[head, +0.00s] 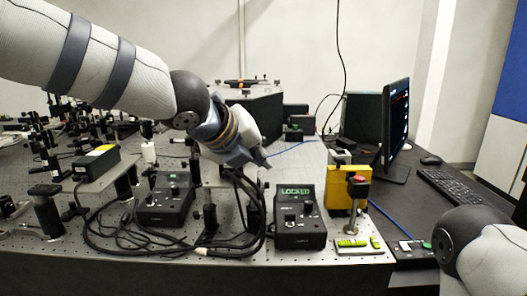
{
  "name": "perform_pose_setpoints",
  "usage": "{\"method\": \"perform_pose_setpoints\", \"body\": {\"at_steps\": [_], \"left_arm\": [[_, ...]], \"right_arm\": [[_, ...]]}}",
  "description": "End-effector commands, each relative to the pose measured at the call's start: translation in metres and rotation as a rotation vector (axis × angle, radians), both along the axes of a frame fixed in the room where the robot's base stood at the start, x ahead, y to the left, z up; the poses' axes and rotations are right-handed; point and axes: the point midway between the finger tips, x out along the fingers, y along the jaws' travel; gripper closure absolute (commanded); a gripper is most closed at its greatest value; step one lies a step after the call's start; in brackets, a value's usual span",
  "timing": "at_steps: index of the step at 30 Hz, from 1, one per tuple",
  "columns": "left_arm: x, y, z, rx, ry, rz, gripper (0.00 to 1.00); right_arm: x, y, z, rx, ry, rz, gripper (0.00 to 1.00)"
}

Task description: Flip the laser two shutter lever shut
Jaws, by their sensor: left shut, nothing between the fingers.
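My left gripper (263,159) reaches in from the upper left over the middle of the bench, its fingers shut and empty. It is above and behind the black control box with the green LOCKED display (300,221). A second black control box with knobs (165,204) stands to the left, below my left arm. A black laser-like box with a yellow label (97,162) sits on a raised plate at the left. I cannot make out the laser two shutter lever; it is too small or hidden. My right arm shows at the lower right, its gripper out of view.
Looped black cables (238,240) lie between the two control boxes. A yellow box (346,188) with a red button on a post (355,205) stands right of them. A monitor (395,120) and keyboard (455,195) are on the dark side desk. Optics crowd the left.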

Motion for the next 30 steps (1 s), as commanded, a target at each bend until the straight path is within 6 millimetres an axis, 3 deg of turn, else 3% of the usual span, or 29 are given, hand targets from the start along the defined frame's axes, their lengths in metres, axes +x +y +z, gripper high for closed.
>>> {"method": "perform_pose_setpoints", "body": {"at_steps": [1, 9, 17, 30], "left_arm": [[0.009, -0.005, -0.012, -0.001, 0.009, 0.000, 1.00], [0.050, -0.028, -0.052, -0.004, 0.013, 0.000, 1.00], [0.065, -0.011, -0.017, -0.006, 0.000, 0.002, 1.00], [0.067, -0.008, -0.014, -0.005, 0.001, 0.000, 1.00]], "right_arm": [[-0.004, 0.000, -0.004, 0.000, 0.014, 0.000, 0.60], [-0.019, 0.000, -0.018, 0.000, 0.072, 0.000, 0.60], [-0.018, 0.000, -0.016, 0.000, 0.066, 0.000, 0.60], [-0.018, 0.000, -0.017, 0.000, 0.068, 0.000, 0.60]]}}
